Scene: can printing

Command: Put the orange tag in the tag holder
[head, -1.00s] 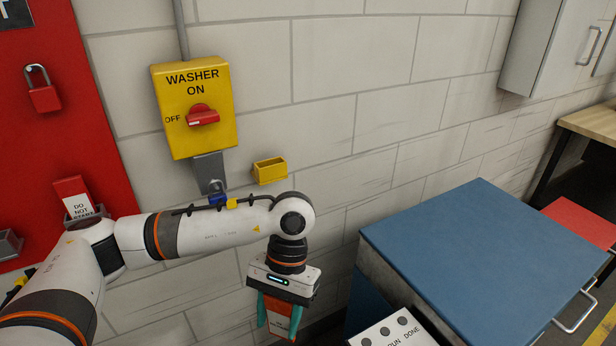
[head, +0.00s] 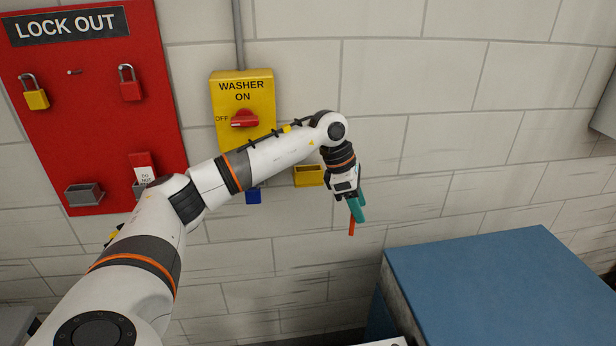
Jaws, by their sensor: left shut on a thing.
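My left gripper (head: 357,208) is shut on the orange tag (head: 352,228). The tag shows almost edge-on as a thin orange strip below the teal fingers; its upper part is hidden by them. A small yellow open-topped box (head: 309,176) on the wall looks like the tag holder. It is just left of the gripper, and my arm passes in front of its upper part. The gripper appears apart from it, with the tag lower than the box. How far the gripper is from the wall is hard to tell. My right gripper is not in view.
The yellow washer switch box (head: 243,92) with a red knob is on the wall, partly behind my arm. The red lock out board (head: 85,140) at left holds padlocks, grey bins and a red tag. A blue-topped cabinet (head: 490,285) stands lower right. The wall right of the gripper is clear.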

